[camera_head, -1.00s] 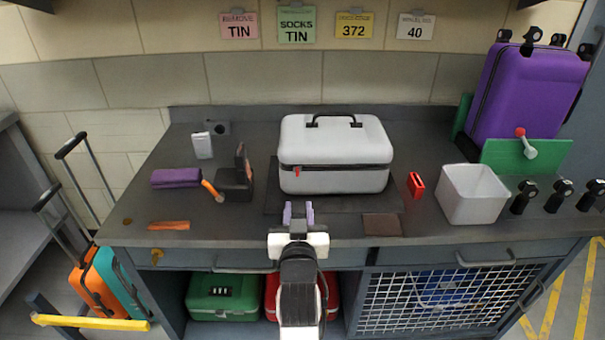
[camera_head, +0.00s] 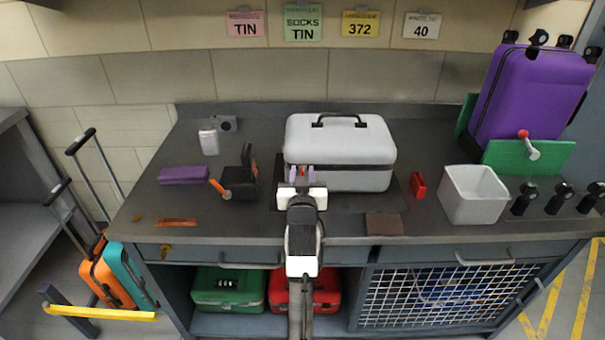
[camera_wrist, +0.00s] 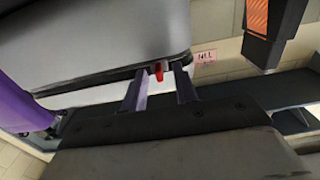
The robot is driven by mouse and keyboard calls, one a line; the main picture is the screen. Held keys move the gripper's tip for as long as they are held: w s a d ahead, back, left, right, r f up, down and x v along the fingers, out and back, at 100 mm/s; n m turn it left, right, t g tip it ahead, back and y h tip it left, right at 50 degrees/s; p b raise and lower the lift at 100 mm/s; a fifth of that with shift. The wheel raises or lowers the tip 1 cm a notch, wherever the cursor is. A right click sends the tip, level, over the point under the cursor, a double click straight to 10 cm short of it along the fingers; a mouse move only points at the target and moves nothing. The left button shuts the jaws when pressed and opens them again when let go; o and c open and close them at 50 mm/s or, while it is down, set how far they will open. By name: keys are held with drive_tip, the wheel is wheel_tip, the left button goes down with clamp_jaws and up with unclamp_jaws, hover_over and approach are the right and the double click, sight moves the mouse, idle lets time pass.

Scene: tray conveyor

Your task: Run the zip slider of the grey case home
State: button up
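The grey case (camera_head: 340,147) stands closed on the dark bench, with a black handle on top and a dark zip line around its side. In the wrist view its wall (camera_wrist: 100,35) fills the upper left. The red zip slider (camera_wrist: 158,72) sits on the zip line near the left front of the case. My gripper (camera_head: 302,173) is at the case's front left. In the wrist view my gripper (camera_wrist: 160,84) is open, with a finger on each side of the slider and gaps visible. In the head view the fingers largely hide the slider.
A black block with an orange lever (camera_head: 238,183) and a purple pouch (camera_head: 184,175) lie left of the case. A red object (camera_head: 418,185) and an empty white bin (camera_head: 474,194) stand to the right. A brown pad (camera_head: 384,224) lies at the front.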

sight(381, 166)
clamp_jaws()
drive_tip(key=d+b, duration=0.4)
drive_tip(key=d, duration=1.5)
drive_tip(key=shift+f, duration=0.15)
drive_tip(key=shift+d+b, duration=0.4)
drive_tip(key=shift+d, duration=0.4)
unclamp_jaws()
